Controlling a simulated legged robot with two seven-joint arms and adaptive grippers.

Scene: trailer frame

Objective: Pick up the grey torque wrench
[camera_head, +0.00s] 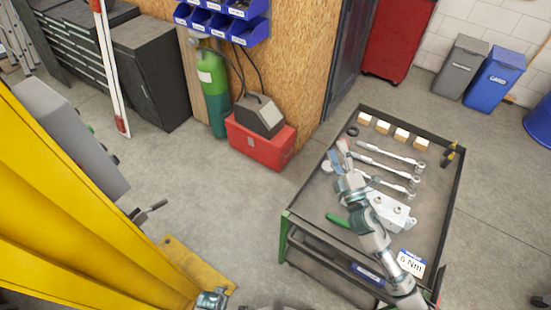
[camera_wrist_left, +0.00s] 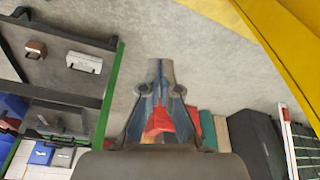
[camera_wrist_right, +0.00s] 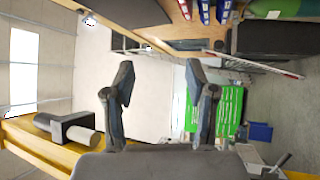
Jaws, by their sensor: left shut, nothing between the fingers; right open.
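Several silver-grey torque wrenches lie side by side in the black tray cart (camera_head: 452,215): an upper one (camera_head: 392,153), a middle one (camera_head: 385,168) and a lower one (camera_head: 396,186). I cannot tell which is the grey one meant. My right gripper (camera_head: 343,152) is over the tray's left part, left of the wrenches. In the right wrist view my right gripper (camera_wrist_right: 160,85) is open and empty, with no wrench in view. In the left wrist view my left gripper (camera_wrist_left: 160,68) is shut and empty, away from the cart.
Several wooden blocks (camera_head: 382,127) line the far edge. A "6 Nm" label (camera_head: 411,262) lies near the front.

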